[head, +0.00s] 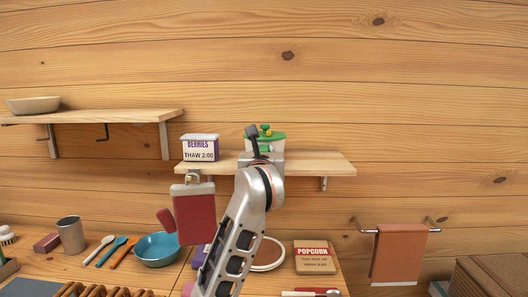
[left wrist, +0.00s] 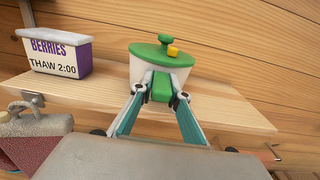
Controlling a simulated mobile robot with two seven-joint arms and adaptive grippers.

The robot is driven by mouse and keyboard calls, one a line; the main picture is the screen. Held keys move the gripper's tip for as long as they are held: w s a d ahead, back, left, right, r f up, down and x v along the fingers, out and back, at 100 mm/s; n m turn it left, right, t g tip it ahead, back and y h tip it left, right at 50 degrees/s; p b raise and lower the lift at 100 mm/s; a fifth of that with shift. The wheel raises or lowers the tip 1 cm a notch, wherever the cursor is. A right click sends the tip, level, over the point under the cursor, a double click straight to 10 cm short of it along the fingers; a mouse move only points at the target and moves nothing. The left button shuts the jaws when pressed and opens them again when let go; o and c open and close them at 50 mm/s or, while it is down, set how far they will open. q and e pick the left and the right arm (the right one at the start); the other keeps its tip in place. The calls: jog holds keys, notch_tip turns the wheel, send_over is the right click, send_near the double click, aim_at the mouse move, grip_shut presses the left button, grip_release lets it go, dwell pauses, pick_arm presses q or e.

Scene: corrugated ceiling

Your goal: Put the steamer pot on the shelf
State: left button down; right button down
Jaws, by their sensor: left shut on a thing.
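The steamer pot (head: 270,137) has a white body, a green lid and a small yellow part. It is at the middle shelf (head: 320,163), right of the berries box. In the left wrist view the pot (left wrist: 165,57) looks upright over the shelf board (left wrist: 230,110); whether its base touches the board is hidden. My left gripper (head: 254,148) reaches up in front of the shelf. In the left wrist view its fingers (left wrist: 161,92) are shut on the pot's green front handle. My right gripper is not in view.
A berries box (head: 200,148) stands at the shelf's left end; the right end is bare. A red mitt (head: 194,215) hangs below. The counter holds a blue bowl (head: 157,249) and a popcorn box (head: 314,258). A higher shelf (head: 110,116) is at left.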

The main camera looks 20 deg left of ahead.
pick_arm(q)
jog(key=c, duration=2.3)
grip_release()
jog(key=shift+f, duration=0.1)
jog(key=o, duration=0.4)
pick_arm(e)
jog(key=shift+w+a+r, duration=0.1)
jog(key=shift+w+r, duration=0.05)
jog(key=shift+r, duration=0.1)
